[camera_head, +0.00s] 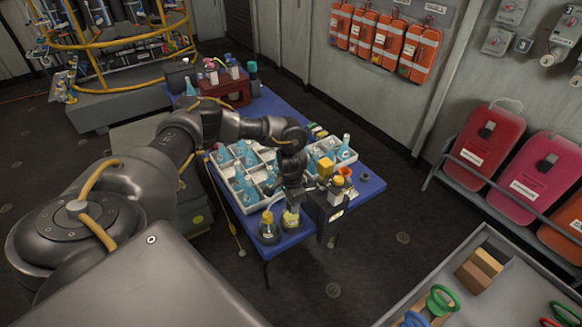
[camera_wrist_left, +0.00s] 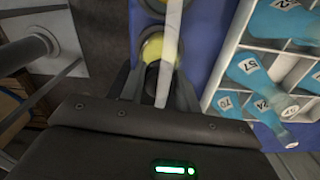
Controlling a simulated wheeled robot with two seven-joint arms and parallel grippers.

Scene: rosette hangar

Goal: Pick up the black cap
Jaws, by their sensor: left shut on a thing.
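My left gripper (camera_head: 292,198) is low over the front edge of the blue table, at the neck of a flask with yellow contents (camera_head: 291,220). In the left wrist view its two fingers (camera_wrist_left: 155,88) are closed around a small dark piece, apparently the black cap (camera_wrist_left: 152,76). The cap is in line with the yellow flask top (camera_wrist_left: 152,47); I cannot tell whether it still touches the flask. In the head view the gripper hides the cap. My right gripper is not in view.
A white divided tray (camera_head: 224,178) of blue flasks lies behind the gripper. A black box (camera_head: 326,214) with a label stands close on its right. A pale strip crosses the left wrist view (camera_wrist_left: 171,45). A grey bench (camera_head: 500,265) stands at the front right.

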